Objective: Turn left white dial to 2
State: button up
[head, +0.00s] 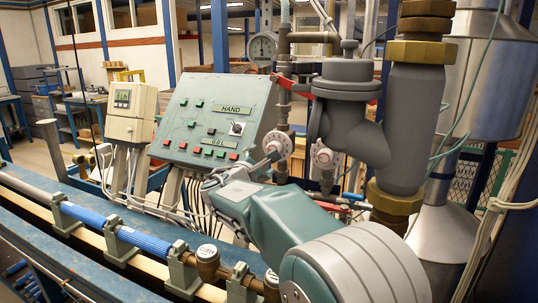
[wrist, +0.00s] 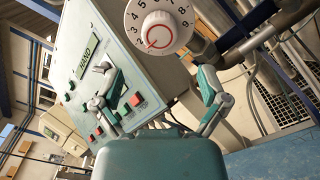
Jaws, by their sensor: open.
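I cannot read exactly which digit the mark meets. My gripper (wrist: 158,80) is open and empty, its fingers spread wide on both sides below the dial, with no visible contact. In the head view my arm reaches toward the left dial and hides part of the area below it. A second white dial (head: 325,158) sits to its right.
A green control panel (head: 215,118) with buttons and a HAND switch stands left of the dials. A large grey valve and pipe (head: 350,110) with brass fittings rise close on the right. Blue pipe (head: 145,240) runs along the bench at the lower left.

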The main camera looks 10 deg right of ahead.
jog(key=v, duration=0.5)
jog(key=shift+a, duration=0.15)
jog(key=w+d+n, duration=0.2)
jog(key=w, duration=0.1)
jog(key=w+d+n, duration=0.2)
jog(key=w, duration=0.1)
jog(key=w+d+n, duration=0.1)
jog(key=w+d, duration=0.2)
jog(key=shift+w+d+r+n, duration=0.1)
jog(key=shift+w+r+n, duration=0.15)
jog(key=shift+w+n, duration=0.15)
jog(key=c, duration=1.1)
